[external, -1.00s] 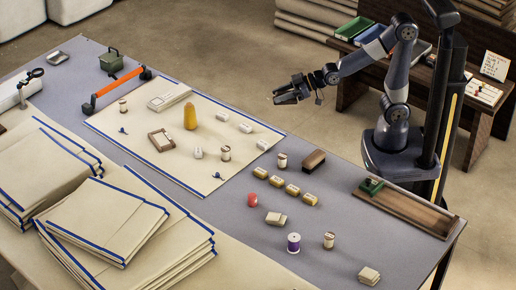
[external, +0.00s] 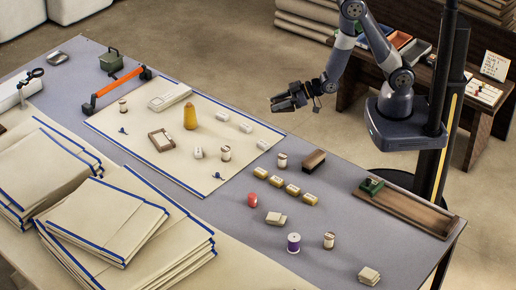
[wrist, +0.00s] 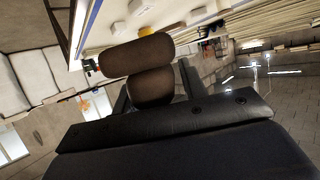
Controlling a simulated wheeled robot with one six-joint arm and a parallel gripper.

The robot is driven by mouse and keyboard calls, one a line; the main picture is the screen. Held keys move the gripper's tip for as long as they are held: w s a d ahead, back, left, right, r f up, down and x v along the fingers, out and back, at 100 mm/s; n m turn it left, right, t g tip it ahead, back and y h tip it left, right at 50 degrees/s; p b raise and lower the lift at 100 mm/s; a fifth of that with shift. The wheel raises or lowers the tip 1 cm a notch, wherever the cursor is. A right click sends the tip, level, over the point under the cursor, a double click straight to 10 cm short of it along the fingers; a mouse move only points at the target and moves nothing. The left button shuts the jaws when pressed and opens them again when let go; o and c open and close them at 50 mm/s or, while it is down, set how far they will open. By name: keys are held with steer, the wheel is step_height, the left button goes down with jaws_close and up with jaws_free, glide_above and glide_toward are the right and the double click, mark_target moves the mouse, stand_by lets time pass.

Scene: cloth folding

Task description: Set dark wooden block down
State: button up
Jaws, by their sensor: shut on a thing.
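My gripper (external: 284,103) hangs in the air past the far edge of the table, above the floor side, in the external view. In the wrist view it is shut on the dark wooden block (wrist: 137,55), a dark brown, rounded piece with a second brown lobe below it, between the dark fingers. In the external view the block is hard to tell from the dark gripper. The grey table (external: 335,222) lies below and to the left, apart from the gripper.
A wooden tray (external: 405,212) lies at the right end. Bare table shows around the red piece (external: 252,200).

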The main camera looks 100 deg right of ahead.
steer(key=shift+s+f+p, duration=0.1)
steer(key=shift+s+p, duration=0.25)
steer(key=shift+p, duration=0.15)
steer(key=w+f+b, duration=0.2)
steer(key=w+b, duration=0.3)
steer(key=w, duration=0.9)
steer(key=shift+w+d+m+h, duration=0.15)
steer(key=shift+w+m+h, duration=0.15)
steer(key=shift+h, duration=0.1)
steer(key=w, duration=0.2)
steer(key=w+a+r+b, duration=0.1)
steer(key=w, duration=0.1)
steer(key=w+b, duration=0.1)
steer(key=w, duration=0.2)
steer(key=shift+w+a+r, duration=0.1)
steer(key=shift+a+r, duration=0.1)
jaws_close()
steer(key=w+a+r+b, duration=0.2)
steer(key=w, duration=0.3)
steer(key=shift+y, duration=0.4)
step_height(320, 180, down, 9)
steer(key=shift+w+a+f+b, duration=0.1)
steer(key=shift+f+b, duration=0.1)
steer(key=shift+b, duration=0.65)
steer(key=shift+f+b, duration=0.35)
steer(key=shift+b, duration=0.15)
